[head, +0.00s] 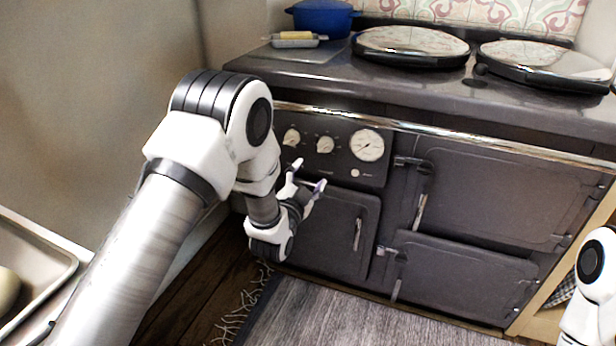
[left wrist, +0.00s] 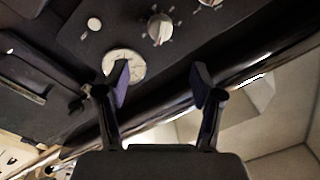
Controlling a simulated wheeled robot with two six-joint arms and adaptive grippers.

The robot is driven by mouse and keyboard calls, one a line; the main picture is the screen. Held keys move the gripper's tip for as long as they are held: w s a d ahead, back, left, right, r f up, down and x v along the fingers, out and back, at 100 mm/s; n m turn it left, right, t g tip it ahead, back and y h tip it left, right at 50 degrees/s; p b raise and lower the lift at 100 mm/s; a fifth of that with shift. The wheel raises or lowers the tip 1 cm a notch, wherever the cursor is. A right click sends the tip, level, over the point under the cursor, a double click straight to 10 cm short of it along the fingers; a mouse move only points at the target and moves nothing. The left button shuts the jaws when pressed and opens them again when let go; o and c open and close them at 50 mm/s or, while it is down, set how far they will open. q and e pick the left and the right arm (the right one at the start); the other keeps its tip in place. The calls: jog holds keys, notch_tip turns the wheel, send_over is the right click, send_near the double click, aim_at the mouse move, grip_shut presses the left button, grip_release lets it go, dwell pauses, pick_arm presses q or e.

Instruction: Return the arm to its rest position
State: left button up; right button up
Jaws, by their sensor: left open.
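My left arm reaches in from the left in the head view. Its gripper (head: 306,181) is open and empty, in front of the dark range cooker (head: 459,179), near the control panel with the dials. In the left wrist view, the two fingers of the left gripper (left wrist: 161,80) stand apart with nothing between them. The round white gauge (head: 367,145) also shows in the left wrist view (left wrist: 124,64), partly behind one finger. Part of my right arm shows at the lower right of the head view, and its gripper is out of view.
The cooker's doors are shut, with upright handles (head: 420,211). A grey rug (head: 330,316) lies on the floor in front. A pale tray or sink (head: 42,262) is at the left.

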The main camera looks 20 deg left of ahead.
pick_arm(q)
jog(key=s+a+f+g, duration=0.2)
jog(key=s+f+g, duration=0.35)
jog(key=f, duration=0.85)
jog(key=s+f+n+g, duration=0.2)
jog(key=s+f+g, duration=0.2)
jog(key=s+f, duration=0.6)
jog(key=s+f+n+g, duration=0.25)
jog(key=s+f, duration=0.35)
jog(key=s, duration=0.7)
jog(key=s+n+g, duration=0.3)
jog(key=s+g, duration=0.3)
jog(key=s, duration=0.8)
notch_tip(320, 180, up, 24)
jog(key=p, duration=2.4)
jog(key=shift+s+n+g+p, duration=0.3)
jog(key=shift+s+n, duration=0.05)
jog(key=shift+s, duration=0.05)
